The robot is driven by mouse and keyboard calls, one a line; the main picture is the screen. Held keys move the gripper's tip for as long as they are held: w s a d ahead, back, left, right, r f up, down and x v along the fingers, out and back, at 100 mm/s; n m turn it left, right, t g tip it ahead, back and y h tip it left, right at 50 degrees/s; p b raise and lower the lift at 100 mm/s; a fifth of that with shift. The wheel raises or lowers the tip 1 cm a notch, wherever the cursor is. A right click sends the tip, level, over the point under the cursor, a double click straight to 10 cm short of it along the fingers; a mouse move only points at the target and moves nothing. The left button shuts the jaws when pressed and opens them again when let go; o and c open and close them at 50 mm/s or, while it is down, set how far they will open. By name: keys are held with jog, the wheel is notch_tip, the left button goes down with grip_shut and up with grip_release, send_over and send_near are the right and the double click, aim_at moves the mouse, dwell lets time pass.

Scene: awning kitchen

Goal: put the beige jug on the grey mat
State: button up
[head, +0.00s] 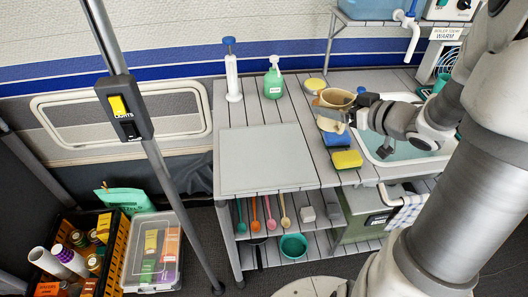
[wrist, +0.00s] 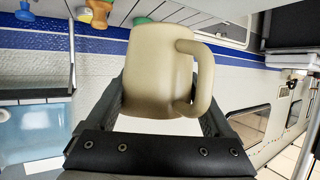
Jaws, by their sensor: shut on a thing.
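The beige jug (head: 333,98) is at the right part of the counter in the head view, by the sink's left edge. It fills the middle of the wrist view (wrist: 155,72), with its handle to the right. My gripper (head: 351,106) is shut on the jug, with a finger on each side of its body in the wrist view. Whether the jug is clear of the counter is hard to tell. The grey mat (head: 265,160) lies flat and empty on the counter, left of the jug and nearer the front.
A blue sponge (head: 336,139) and a yellow sponge (head: 347,159) lie just in front of the jug. A green soap bottle (head: 273,80) and a white pump (head: 232,75) stand behind the mat. The sink (head: 400,150) is at the right. A grey pole (head: 165,175) rises at the left.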

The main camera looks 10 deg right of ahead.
jog(key=w+a+f+b, duration=0.1)
jog(key=a+f, duration=0.1)
jog(key=a, duration=0.1)
jog(key=w+a+f+b, duration=0.2)
jog(key=a, duration=0.1)
jog(key=w+a+f+b, duration=0.2)
jog(key=a+f, duration=0.1)
jog(key=shift+w+a, duration=0.2)
jog(key=shift+a, duration=0.2)
jog(key=shift+f+b, duration=1)
jog(key=shift+f, duration=0.95)
jog(key=shift+f, duration=0.15)
jog(key=o, duration=1.2)
jog(key=shift+o, duration=0.2)
